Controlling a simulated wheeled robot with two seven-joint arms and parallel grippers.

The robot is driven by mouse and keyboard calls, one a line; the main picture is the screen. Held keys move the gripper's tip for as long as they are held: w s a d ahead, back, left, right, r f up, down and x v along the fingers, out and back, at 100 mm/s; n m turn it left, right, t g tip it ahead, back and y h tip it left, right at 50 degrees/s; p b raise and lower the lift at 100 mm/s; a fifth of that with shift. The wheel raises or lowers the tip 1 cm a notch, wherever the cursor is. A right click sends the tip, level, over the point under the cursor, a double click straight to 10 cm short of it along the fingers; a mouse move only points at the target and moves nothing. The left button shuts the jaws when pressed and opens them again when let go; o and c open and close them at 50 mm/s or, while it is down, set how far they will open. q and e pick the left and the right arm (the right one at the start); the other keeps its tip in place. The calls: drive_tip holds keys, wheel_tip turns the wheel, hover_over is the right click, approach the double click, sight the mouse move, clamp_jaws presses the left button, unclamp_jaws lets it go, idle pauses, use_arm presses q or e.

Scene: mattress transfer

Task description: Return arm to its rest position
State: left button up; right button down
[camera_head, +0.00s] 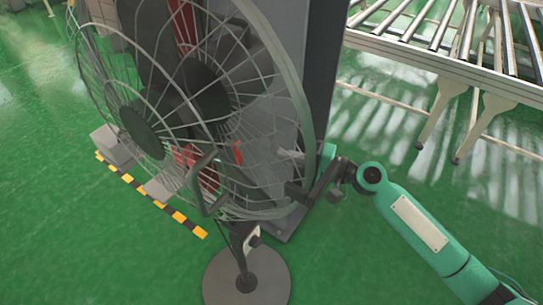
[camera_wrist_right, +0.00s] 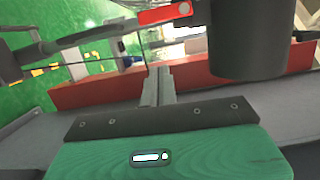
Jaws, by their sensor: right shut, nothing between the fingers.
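My right arm (camera_head: 420,225) comes in from the lower right, bent, with its green and black wrist beside the right edge of a large wire-caged fan. My right gripper (camera_head: 290,155) points left at the fan's cage, and the cage wires partly cover it. In the right wrist view its two grey fingers (camera_wrist_right: 158,86) are together with nothing between them. I cannot tell whether the gripper touches the fan. My left arm and gripper are not in view.
The fan (camera_head: 142,132) stands on a round dark base (camera_head: 245,280). A dark grey upright structure (camera_head: 322,60) with red parts is behind it. A roller conveyor (camera_head: 440,60) stands at the upper right. Yellow-black striping (camera_head: 150,195) marks the green floor, which is open at lower left.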

drive_tip(key=w+d+f+m+t+h, duration=0.1)
drive_tip(key=w+d+f+h, duration=0.1)
drive_tip(key=d+f, duration=0.35)
drive_tip(key=w+d+f+t+h, duration=0.1)
drive_tip(key=d+f+h, duration=0.1)
drive_tip(key=f, duration=0.7)
drive_tip(key=w+d+f+m+t+h, duration=0.1)
drive_tip(key=w+d+f+h, duration=0.2)
drive_tip(key=f, duration=0.5)
drive_tip(key=s+d+f+n+g+h, duration=0.1)
drive_tip(key=s+d+f+h, duration=0.3)
drive_tip(key=f, duration=0.7)
drive_tip(key=s+d+f+g+h, duration=0.1)
drive_tip(key=s+d+f, duration=0.35)
drive_tip(key=f, duration=0.75)
drive_tip(key=s+d+f+n+g+h, duration=0.3)
drive_tip(key=s+f+n, duration=0.1)
drive_tip(key=s+f, duration=1.4)
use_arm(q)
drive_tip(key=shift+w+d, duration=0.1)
use_arm(e)
drive_tip(key=s+f+n+g, duration=0.2)
drive_tip(key=s+f, duration=0.1)
drive_tip(key=s, duration=1)
drive_tip(key=s+a+f+n+g+h, duration=0.1)
drive_tip(key=s+f+n+g, duration=0.1)
drive_tip(key=s, duration=1.1)
drive_tip(key=shift+s+a+f+h, duration=0.25)
drive_tip(key=shift+s+f+h, duration=0.05)
drive_tip(key=shift+f, duration=0.55)
